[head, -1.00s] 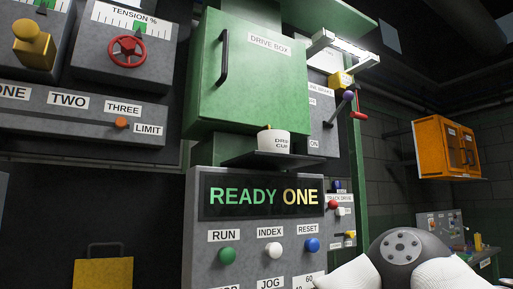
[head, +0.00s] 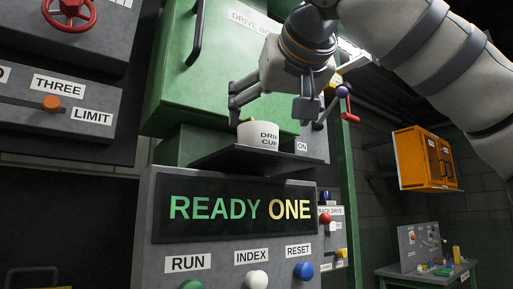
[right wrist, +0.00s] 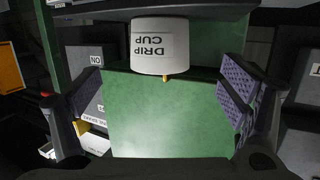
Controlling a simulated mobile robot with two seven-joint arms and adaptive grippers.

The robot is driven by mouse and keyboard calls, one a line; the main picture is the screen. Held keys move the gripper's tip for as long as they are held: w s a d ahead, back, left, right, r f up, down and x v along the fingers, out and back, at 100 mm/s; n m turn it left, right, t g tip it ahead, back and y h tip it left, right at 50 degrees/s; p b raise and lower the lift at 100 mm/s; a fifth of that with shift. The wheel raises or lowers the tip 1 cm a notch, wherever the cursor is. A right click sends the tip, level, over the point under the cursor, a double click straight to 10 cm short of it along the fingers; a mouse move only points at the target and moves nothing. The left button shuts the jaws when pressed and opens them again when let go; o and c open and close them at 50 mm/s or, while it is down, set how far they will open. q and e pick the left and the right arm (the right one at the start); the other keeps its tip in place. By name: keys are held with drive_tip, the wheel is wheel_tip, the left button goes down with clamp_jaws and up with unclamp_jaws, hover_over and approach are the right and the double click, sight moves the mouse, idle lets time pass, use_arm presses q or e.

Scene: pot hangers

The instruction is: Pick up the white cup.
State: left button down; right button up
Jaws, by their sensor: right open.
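The white cup (head: 262,134), labelled DRIP CUP, stands upright on a dark shelf (head: 222,161) below the green drive box. My right gripper (head: 270,110) is open above and around the cup, with one finger at its left and one at its right in the head view. In the right wrist view the cup (right wrist: 160,50) appears upside down, centred between the spread fingers and farther off than they are. No contact between fingers and cup shows. My left gripper is not in view.
The green drive box (head: 215,75) rises right behind the gripper. A small yellow piece (right wrist: 166,78) shows at the cup's rim. A lever with a purple knob (head: 341,92) is right of the gripper. The READY ONE panel (head: 235,182) with its buttons is below the shelf.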

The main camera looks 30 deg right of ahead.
sight(263, 138)
drive_tip(key=x, duration=0.4)
drive_tip(key=f+x, duration=0.1)
drive_tip(key=x, duration=0.3)
drive_tip(key=shift+f, duration=0.2)
drive_tip(key=shift+c, duration=1.3)
drive_tip(key=c, duration=1.2)
